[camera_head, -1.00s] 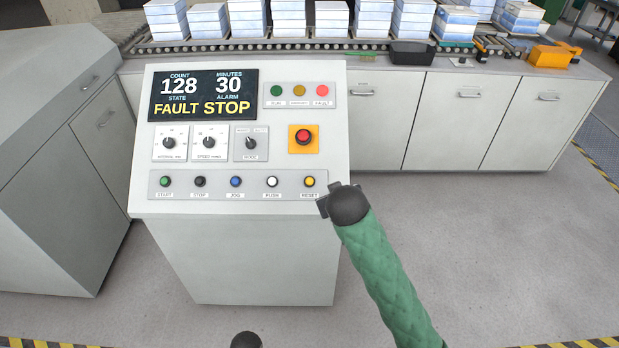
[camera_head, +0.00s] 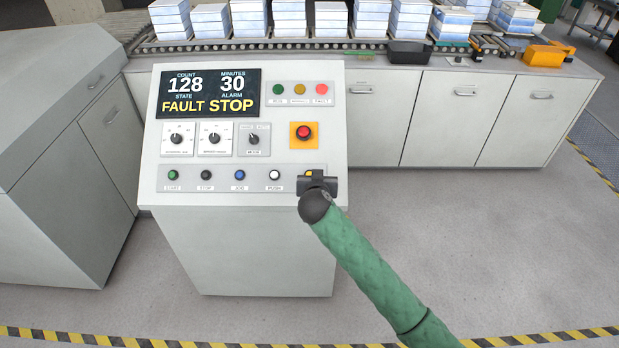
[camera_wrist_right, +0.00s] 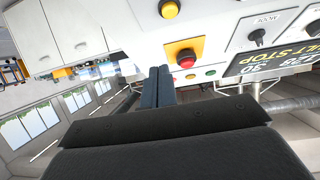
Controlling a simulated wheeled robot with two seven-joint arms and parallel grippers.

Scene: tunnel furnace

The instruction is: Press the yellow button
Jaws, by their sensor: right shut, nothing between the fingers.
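The yellow button (camera_head: 309,173) is at the right end of the lower button row on the control panel (camera_head: 250,205). My right gripper (camera_head: 318,182) is in front of it and covers most of it in the head view. In the right wrist view the yellow button (camera_wrist_right: 169,9) shows whole at the top edge, apart in the picture from the shut, empty fingers (camera_wrist_right: 158,72). I cannot tell how far the fingertips are from the panel. My left gripper is not in view.
A red mushroom button (camera_head: 304,132) on a yellow plate sits just above. White (camera_head: 274,174), blue (camera_head: 239,174), black (camera_head: 206,175) and green (camera_head: 173,175) buttons are to the left. The display (camera_head: 209,93) reads FAULT STOP. A conveyor with stacked blocks runs behind.

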